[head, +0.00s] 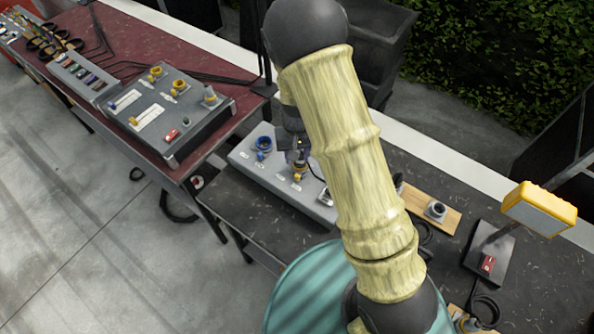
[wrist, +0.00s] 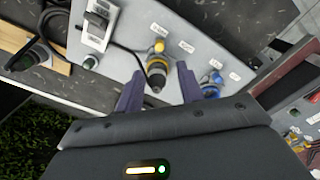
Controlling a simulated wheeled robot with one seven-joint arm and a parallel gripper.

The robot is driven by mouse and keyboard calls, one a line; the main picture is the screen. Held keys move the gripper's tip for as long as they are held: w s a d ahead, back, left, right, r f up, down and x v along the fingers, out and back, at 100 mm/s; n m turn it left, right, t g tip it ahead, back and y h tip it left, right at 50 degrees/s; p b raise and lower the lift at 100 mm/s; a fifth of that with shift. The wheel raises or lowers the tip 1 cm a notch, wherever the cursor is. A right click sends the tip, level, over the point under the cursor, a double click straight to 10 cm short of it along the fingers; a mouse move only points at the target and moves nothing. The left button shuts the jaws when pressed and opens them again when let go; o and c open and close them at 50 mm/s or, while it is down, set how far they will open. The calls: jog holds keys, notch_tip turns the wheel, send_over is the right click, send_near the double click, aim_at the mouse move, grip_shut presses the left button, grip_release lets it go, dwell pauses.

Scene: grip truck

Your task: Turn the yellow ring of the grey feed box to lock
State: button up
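The grey feed box (head: 245,158) stands on the dark table, partly hidden by my arm. The yellow ring (head: 299,170) is on its top face, with a blue connector (head: 263,146) to its left. In the head view my gripper (head: 291,143) is mostly hidden by my arm. Contact and the ring's lock position cannot be told.
The blue connector (wrist: 212,78) is close beside the right finger. A white socket block (wrist: 97,24) with a black plug and cable is at left. A red table (head: 110,65) carries another grey box (head: 140,90). A yellow lamp (head: 540,208) stands at right.

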aim_at(297, 175)
notch_tip(297, 175, down, 10)
jog(key=shift+r+p, duration=0.1)
jog(key=shift+p, duration=1.05)
jog(key=shift+c, duration=0.3)
